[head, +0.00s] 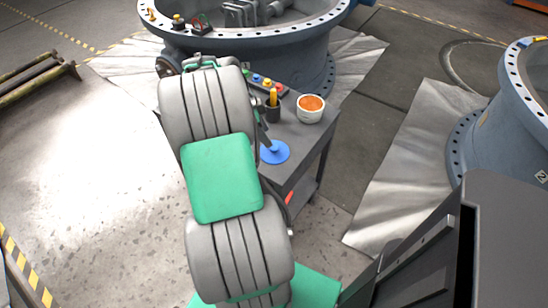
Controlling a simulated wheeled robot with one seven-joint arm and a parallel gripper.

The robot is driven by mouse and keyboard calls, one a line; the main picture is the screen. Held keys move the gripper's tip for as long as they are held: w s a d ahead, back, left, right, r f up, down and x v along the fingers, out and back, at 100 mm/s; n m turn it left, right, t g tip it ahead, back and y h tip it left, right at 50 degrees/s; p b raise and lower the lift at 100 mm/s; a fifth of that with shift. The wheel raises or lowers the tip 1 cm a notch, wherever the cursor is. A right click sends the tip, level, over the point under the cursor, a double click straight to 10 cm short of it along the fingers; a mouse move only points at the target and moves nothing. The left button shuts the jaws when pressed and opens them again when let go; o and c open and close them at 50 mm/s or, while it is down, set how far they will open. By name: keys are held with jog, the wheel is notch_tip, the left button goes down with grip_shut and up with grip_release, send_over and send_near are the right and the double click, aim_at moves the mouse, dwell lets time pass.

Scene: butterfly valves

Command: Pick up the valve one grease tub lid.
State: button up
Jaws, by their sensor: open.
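The open white grease tub (310,114) with orange grease stands on the small grey cart (318,138). A flat blue disc, seemingly the tub lid (276,153), lies on the cart nearer to me. My arm covers the left part of the cart. My gripper (264,143) is mostly hidden behind my arm. Only a dark, narrow part of it shows at the lid's upper left edge. It is open, and I cannot tell whether it touches the lid.
A black cup with a yellow-handled tool (272,106) and a tray of coloured items (264,84) are behind the lid. A large flanged valve body (240,42) stands at the back. Another, marked 2 (500,128), is at right. Floor is clear at left.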

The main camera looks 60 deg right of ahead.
aim_at(274, 147)
jog(key=x, duration=0.7)
jog(key=shift+w+a, duration=0.1)
grip_shut()
dwell(0.3)
